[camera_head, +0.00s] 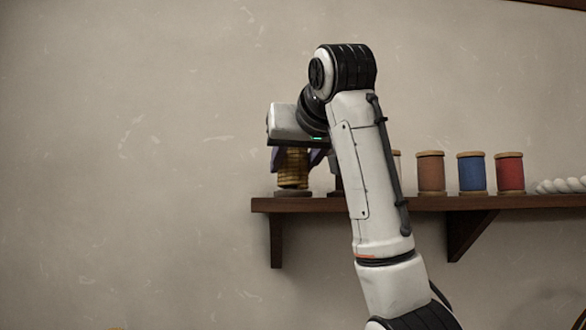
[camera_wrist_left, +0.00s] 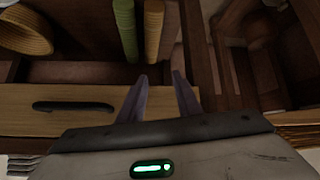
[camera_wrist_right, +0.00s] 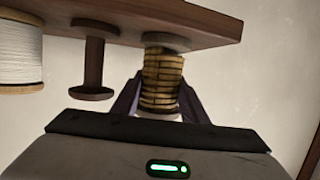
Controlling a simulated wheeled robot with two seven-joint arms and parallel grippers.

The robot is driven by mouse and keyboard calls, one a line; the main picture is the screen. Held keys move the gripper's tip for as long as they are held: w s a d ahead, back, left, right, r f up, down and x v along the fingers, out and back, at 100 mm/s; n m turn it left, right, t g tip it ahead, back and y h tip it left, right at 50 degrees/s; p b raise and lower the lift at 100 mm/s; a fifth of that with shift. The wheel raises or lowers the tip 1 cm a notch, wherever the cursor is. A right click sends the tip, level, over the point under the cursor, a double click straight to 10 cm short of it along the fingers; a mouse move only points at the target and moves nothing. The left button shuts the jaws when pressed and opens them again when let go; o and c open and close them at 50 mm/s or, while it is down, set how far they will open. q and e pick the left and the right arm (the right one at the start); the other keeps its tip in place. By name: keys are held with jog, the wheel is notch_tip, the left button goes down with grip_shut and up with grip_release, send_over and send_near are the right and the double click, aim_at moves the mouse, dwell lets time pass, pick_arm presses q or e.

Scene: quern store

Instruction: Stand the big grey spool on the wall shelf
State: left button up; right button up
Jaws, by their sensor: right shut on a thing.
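The big spool (camera_head: 292,168) has a gold banded winding and a grey flange at its base. It is upright at the left end of the wall shelf (camera_head: 430,204), its base at the shelf's top; I cannot tell whether it bears weight there. My right gripper comes from above and is shut on the winding. In the right wrist view the spool (camera_wrist_right: 162,72) is between the right gripper's fingers (camera_wrist_right: 160,98), its grey flange over the shelf. My left gripper (camera_wrist_left: 160,82) shows only in the left wrist view, open and empty.
A dark empty spool (camera_wrist_right: 93,62) and a white thread spool (camera_wrist_right: 20,50) stand beside it. Brown (camera_head: 430,173), blue (camera_head: 472,174) and red (camera_head: 509,174) spools and a white rope (camera_head: 562,185) follow to the right. Below my left gripper is a wooden drawer front (camera_wrist_left: 40,122).

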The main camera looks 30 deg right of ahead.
jog(key=o, duration=1.1)
jog(key=shift+o, duration=0.2)
